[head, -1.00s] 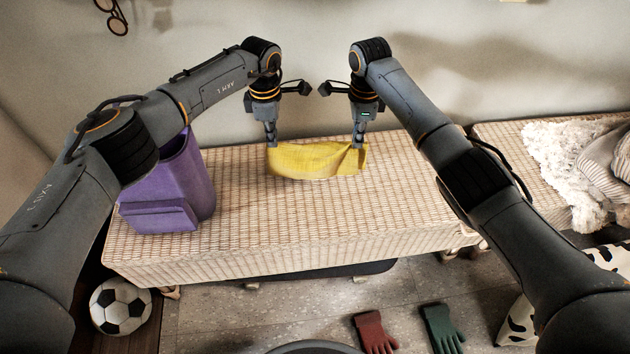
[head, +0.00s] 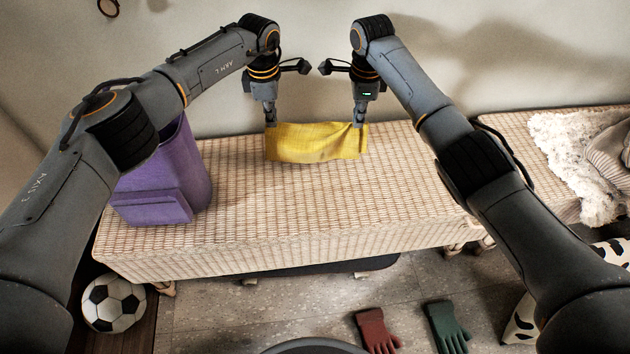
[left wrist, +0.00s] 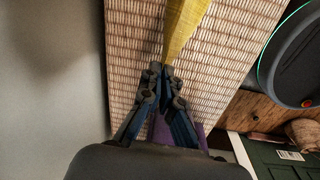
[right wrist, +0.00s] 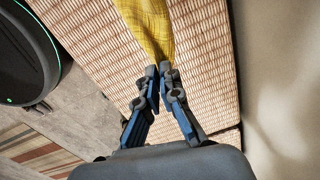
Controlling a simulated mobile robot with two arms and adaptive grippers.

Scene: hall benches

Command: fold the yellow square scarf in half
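The yellow scarf (head: 315,143) is at the back of the wicker bench (head: 300,207), stretched between my two grippers. Its upper edge is held up and its lower part hangs toward the bench; I cannot tell how much of it rests there. My left gripper (head: 270,123) is shut on the scarf's left upper corner; the left wrist view shows the fingertips (left wrist: 161,69) together on the cloth (left wrist: 184,30). My right gripper (head: 360,122) is shut on the right upper corner; the right wrist view shows its fingertips (right wrist: 160,72) pinching the cloth (right wrist: 150,28).
A purple bin (head: 180,180) stands on the bench's left end, near my left arm. The bench in front of the scarf is clear. A second bench with white fleece (head: 578,165) is at right. A football (head: 114,302), a red glove (head: 376,331) and a green glove (head: 447,326) lie on the floor.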

